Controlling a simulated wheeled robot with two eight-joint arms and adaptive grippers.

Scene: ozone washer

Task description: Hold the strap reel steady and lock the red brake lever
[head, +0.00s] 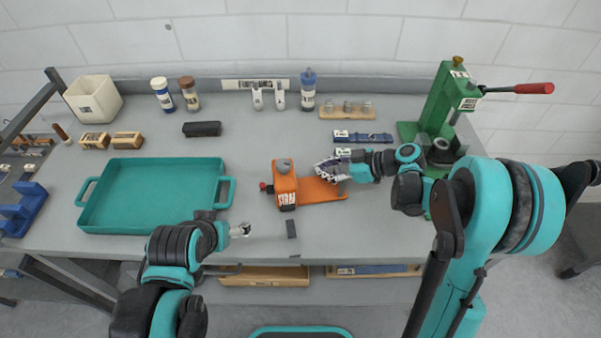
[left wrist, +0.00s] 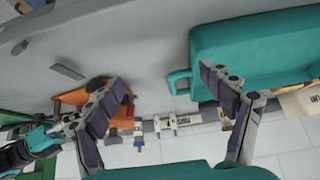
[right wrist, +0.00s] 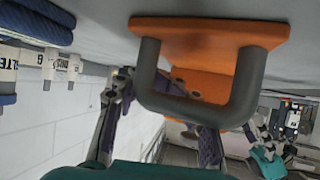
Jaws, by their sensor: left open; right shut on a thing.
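The orange strap reel (head: 284,190) sits on the grey table at the middle, with a flat orange base (head: 318,190) reaching right. The red brake lever's knob (head: 266,187) sticks out at its left side. My right gripper (head: 332,170) is at the base's right end. In the right wrist view it is shut on the grey U-shaped handle (right wrist: 151,60) of the orange base (right wrist: 205,38). My left gripper (head: 242,230) is open and empty, left of and nearer than the reel. In the left wrist view the reel (left wrist: 72,97) is partly hidden behind one finger.
A teal tray (head: 226,192) lies at the left. A dark block (head: 291,229) lies in front of the reel. Bottles line the back. The table between tray and reel is clear.

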